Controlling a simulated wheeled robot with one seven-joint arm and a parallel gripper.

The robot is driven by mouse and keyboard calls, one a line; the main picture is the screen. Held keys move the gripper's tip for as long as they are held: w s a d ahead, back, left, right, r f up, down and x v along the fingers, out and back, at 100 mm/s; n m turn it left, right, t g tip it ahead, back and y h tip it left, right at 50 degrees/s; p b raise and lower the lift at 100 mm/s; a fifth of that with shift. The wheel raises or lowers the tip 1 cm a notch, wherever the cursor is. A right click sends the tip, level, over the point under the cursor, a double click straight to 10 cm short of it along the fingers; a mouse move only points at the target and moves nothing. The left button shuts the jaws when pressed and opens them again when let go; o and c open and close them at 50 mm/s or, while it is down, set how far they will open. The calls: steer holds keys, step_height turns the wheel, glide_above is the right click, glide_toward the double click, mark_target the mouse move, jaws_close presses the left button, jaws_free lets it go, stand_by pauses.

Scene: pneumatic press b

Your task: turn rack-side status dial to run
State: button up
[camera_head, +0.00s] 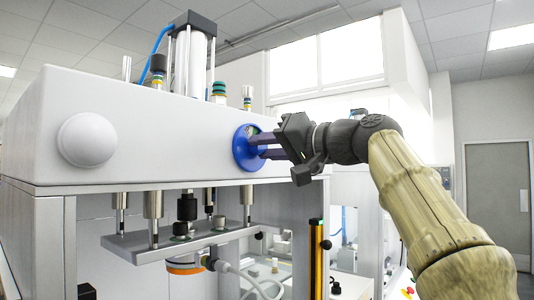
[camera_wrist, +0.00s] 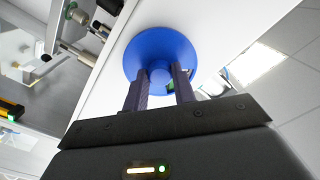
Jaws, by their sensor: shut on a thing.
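The blue round dial (camera_head: 241,148) is on the white front panel of the press, toward its right end. It also shows in the wrist view (camera_wrist: 160,48) as a blue disc with a raised centre. My gripper (camera_head: 265,146) reaches it from the right, with its fingers at the dial's face. In the wrist view the two dark fingers (camera_wrist: 160,82) close on either side of the blue centre knob. A small green patch shows on the dial between the fingers. The dial's markings are mostly hidden, so I cannot read its setting.
A white dome (camera_head: 87,140) sticks out from the same panel at the left. A metal press plate (camera_head: 170,240) hangs below on several rods. A cylinder (camera_head: 193,60) with blue tubing stands on top. A black and orange upright (camera_head: 316,258) stands below my gripper. A door (camera_head: 497,205) is far right.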

steer(key=n, duration=0.3)
steer(key=n+b, duration=0.1)
steer(key=n, duration=0.1)
steer(key=shift+w+f+n, duration=0.1)
steer(key=shift+f+n, duration=0.15)
steer(key=shift+n, duration=0.05)
steer(key=n, duration=0.5)
steer(key=shift+b, duration=0.3)
steer(key=o, duration=1)
steer(key=shift+r, duration=0.15)
steer(key=shift+d, duration=0.15)
